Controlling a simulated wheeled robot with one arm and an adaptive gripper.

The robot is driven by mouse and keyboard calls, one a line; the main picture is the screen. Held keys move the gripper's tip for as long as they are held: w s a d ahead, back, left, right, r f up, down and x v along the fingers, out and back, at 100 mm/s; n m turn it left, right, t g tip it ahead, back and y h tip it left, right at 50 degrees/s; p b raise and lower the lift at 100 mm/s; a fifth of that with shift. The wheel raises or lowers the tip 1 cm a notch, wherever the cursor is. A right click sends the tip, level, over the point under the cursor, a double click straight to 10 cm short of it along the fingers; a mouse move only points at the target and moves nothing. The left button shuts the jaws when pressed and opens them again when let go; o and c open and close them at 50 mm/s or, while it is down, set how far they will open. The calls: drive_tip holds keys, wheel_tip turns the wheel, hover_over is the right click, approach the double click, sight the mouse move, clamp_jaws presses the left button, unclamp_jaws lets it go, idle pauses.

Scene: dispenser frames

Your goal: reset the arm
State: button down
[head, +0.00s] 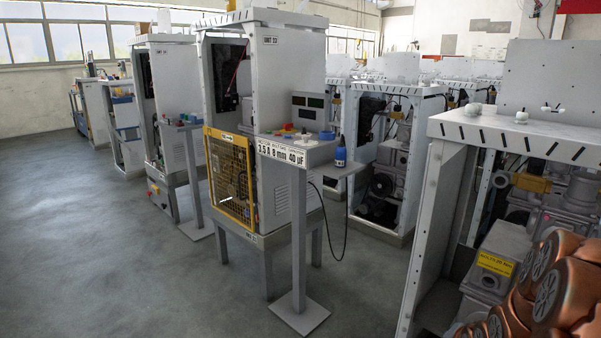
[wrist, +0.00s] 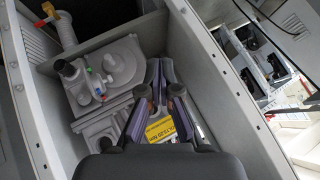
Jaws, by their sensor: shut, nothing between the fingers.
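My gripper (wrist: 159,74) shows in the wrist view with its two dark, purple-edged fingers together at the tips and nothing between them. It is in front of a grey machine housing (wrist: 92,92) inside a light grey open-fronted cabinet (wrist: 235,95). A yellow label (wrist: 160,130) lies behind the fingers and is partly covered by them. I cannot tell whether the fingers touch the housing. I cannot make out my gripper in the head view.
In the head view a white cabinet (head: 428,230) with machine parts stands at the right. The grey floor (head: 90,235) at left is clear.

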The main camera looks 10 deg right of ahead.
drive_tip(key=s+a+r+n+g+p, duration=0.3)
drive_tip(key=s+a+r+p, duration=0.15)
drive_tip(key=a+r, duration=0.55)
drive_tip(key=s+a+r+n+g+y+p, duration=0.1)
drive_tip(key=s+a+r+n+g+p, duration=0.2)
drive_tip(key=s+a+r+p, duration=0.3)
drive_tip(key=s+a+r+n+g+y+p, duration=0.2)
drive_tip(key=s+a+r+n+g+p, duration=0.2)
drive_tip(key=s+a+r, duration=0.9)
drive_tip(key=s+r+n+p, duration=0.1)
drive_tip(key=s+r+p, duration=0.2)
drive_tip(key=s+r, duration=0.1)
drive_tip(key=shift+s+a+r+n, duration=0.2)
drive_tip(key=shift+s+n, duration=0.2)
drive_tip(key=shift+s, duration=0.5)
drive_tip(key=shift+a, duration=0.15)
